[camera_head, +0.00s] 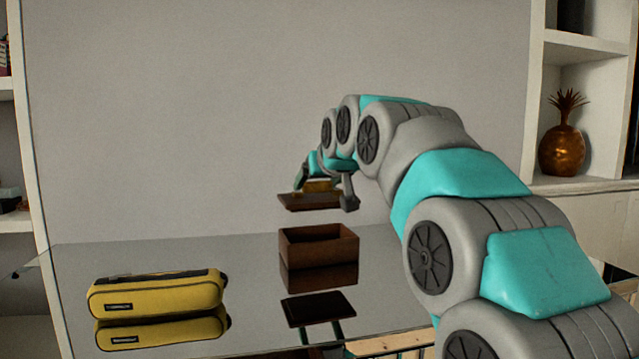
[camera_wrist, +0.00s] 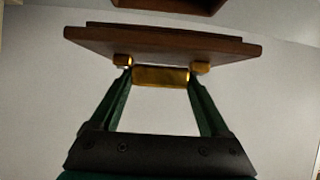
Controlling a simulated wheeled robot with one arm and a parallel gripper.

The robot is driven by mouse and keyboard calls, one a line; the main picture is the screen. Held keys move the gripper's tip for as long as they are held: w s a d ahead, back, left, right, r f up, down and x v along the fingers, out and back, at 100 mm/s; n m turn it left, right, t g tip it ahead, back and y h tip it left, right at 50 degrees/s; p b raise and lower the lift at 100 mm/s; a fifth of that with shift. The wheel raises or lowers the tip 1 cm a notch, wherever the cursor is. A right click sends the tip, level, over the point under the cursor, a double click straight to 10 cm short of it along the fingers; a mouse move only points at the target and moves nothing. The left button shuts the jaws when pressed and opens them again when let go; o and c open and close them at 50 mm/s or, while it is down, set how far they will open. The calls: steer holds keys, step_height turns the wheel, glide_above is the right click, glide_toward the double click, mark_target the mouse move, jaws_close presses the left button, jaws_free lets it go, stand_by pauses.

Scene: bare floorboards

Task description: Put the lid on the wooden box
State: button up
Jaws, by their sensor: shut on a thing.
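The wooden box (camera_head: 318,246) is a brown, open-topped box standing on a reflective glass table. My gripper (camera_head: 318,188) is above the box in the head view. It is shut on the brass handle (camera_wrist: 161,76) of the wooden lid (camera_head: 308,202). The lid is held in the air above the box, with a clear gap between them. In the wrist view the lid (camera_wrist: 160,44) spans the space beyond the two fingertips, and part of the box (camera_wrist: 172,5) shows at the top edge. The inside of the box is mostly hidden.
A yellow pouch (camera_head: 157,294) lies on the left of the glass table (camera_head: 245,300), which mirrors the things above it. White shelves (camera_head: 585,120) stand at the right, with a golden pineapple ornament (camera_head: 562,145). The glass between pouch and box is clear.

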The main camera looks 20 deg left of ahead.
steer(key=shift+f+b, duration=1.4)
steer(key=shift+f, duration=1.1)
steer(key=shift+f+b, duration=0.4)
steer(key=shift+f, duration=0.45)
steer(key=o, duration=1.6)
steer(key=shift+c, duration=0.2)
steer(key=shift+r, duration=0.15)
steer(key=shift+r+p, duration=2.2)
steer(key=shift+r, duration=1.15)
